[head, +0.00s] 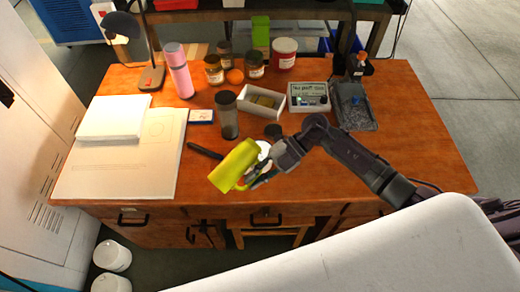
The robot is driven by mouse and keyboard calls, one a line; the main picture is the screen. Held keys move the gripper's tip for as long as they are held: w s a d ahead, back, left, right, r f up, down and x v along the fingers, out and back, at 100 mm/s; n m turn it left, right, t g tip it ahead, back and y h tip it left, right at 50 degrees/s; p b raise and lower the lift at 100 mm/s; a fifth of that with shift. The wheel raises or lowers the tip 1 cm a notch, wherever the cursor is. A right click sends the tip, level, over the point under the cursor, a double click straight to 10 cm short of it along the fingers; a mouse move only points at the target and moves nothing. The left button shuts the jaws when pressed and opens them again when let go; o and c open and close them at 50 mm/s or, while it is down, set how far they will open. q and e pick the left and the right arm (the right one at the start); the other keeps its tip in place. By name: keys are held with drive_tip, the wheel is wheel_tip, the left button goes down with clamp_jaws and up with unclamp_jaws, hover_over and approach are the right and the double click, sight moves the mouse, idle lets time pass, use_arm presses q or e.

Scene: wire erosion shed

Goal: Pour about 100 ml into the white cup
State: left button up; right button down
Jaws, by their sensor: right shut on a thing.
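My right gripper (262,174) comes in from the right and is shut on a yellow-green jug-like vessel (233,166). The vessel is strongly tilted and is in front of the desk's middle near edge. A white rounded thing (264,150), probably the white cup, shows just behind the vessel and gripper. Most of it is hidden, and I cannot see its inside or any liquid. I cannot tell whether the vessel touches it. My left gripper is not in view.
The wooden desk (400,150) is bare at the right. A dark tumbler (227,115), a white tray (262,102), a pink bottle (178,70) and several jars stand behind. A dark rod-like thing (205,151) lies left of the vessel. Papers (118,170) cover the left side.

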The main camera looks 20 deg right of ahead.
drive_tip(key=shift+w+d+r, duration=0.1)
drive_tip(key=shift+r, duration=0.05)
idle(0.4)
drive_tip(key=shift+r+y+b, duration=0.25)
drive_tip(key=shift+y+b, duration=0.05)
drive_tip(key=shift+y, duration=0.2)
drive_tip(key=shift+a+f, duration=0.1)
drive_tip(key=shift+a, duration=0.1)
drive_tip(key=h+p, duration=0.1)
drive_tip(key=p, duration=0.1)
drive_tip(key=h+p, duration=0.1)
drive_tip(key=p, duration=0.1)
drive_tip(key=t+h+p, duration=0.1)
drive_tip(key=shift+s+a+n+h+p, duration=0.2)
drive_tip(key=shift+s+n+h+p, duration=0.1)
drive_tip(key=shift+n+p, duration=0.1)
drive_tip(key=shift+f, duration=0.2)
drive_tip(key=shift+w+d+t+h+p, duration=0.15)
drive_tip(key=shift+t+h+p, duration=0.2)
drive_tip(key=shift+p, duration=0.3)
drive_tip(key=shift+f, duration=0.2)
drive_tip(key=shift+f+h, duration=0.1)
drive_tip(key=shift+h, duration=0.15)
idle(0.5)
